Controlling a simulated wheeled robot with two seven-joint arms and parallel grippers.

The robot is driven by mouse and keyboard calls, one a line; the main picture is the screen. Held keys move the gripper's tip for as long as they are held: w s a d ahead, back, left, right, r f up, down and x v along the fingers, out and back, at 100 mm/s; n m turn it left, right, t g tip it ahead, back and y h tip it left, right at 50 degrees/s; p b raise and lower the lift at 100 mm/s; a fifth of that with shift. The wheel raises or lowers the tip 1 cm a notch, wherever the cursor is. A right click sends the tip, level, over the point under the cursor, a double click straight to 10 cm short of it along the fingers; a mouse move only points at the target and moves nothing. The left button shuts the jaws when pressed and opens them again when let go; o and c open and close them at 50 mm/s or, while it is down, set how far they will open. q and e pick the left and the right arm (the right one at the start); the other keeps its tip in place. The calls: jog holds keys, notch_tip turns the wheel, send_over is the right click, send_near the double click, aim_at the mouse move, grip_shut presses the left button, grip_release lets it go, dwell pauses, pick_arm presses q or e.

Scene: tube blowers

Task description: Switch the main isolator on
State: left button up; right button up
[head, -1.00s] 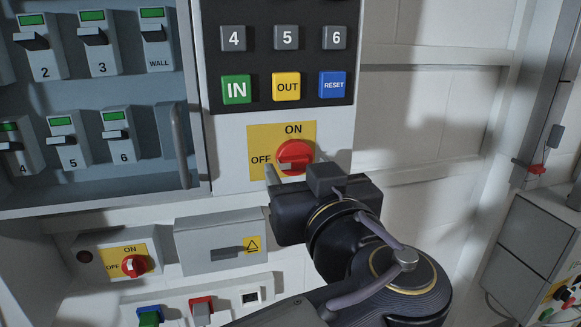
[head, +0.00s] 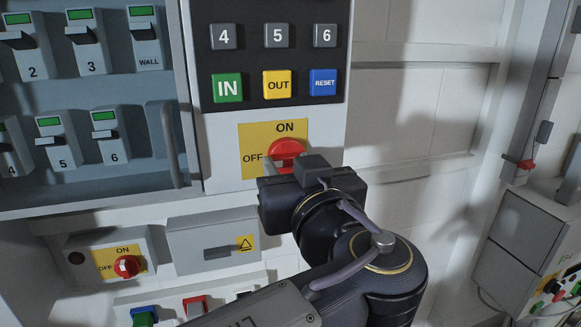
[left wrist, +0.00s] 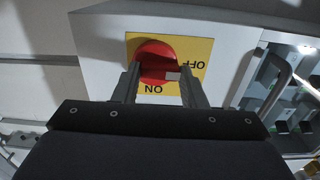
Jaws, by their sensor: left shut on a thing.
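The main isolator is a red rotary knob (head: 287,148) on a yellow plate (head: 255,140) marked ON at the top and OFF at the left, below the keypad. My left gripper (head: 273,176) is at the knob and covers its lower part in the head view. In the left wrist view, the two fingers (left wrist: 160,84) are shut on the red knob (left wrist: 153,52), one on each side of its handle. That view shows the yellow plate (left wrist: 199,50) upside down. The handle appears to lie across, toward OFF. My right gripper is not in view.
A smaller red ON/OFF knob (head: 127,266) sits on a grey box at lower left, beside a grey box with a warning label (head: 244,243). The keypad (head: 277,62) is above the isolator. An open breaker cabinet with a handle (head: 173,145) is at left.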

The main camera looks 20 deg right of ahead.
pick_arm(q)
jog(key=shift+m+b, duration=0.35)
jog(key=shift+m, duration=1.55)
jog(key=m, duration=0.4)
jog(key=shift+r+m, duration=0.2)
jog(key=shift+m, duration=0.1)
jog(key=m+p, duration=0.1)
jog(key=m, duration=0.1)
jog(key=m+p, duration=0.1)
jog(key=m, duration=0.1)
jog(key=shift+d+r+m, duration=0.15)
jog(key=shift+m, duration=0.15)
jog(key=m+p, duration=0.2)
jog(key=m, duration=0.2)
jog(key=shift+d+m, duration=0.15)
jog(key=shift+m, duration=0.15)
jog(key=o, duration=1)
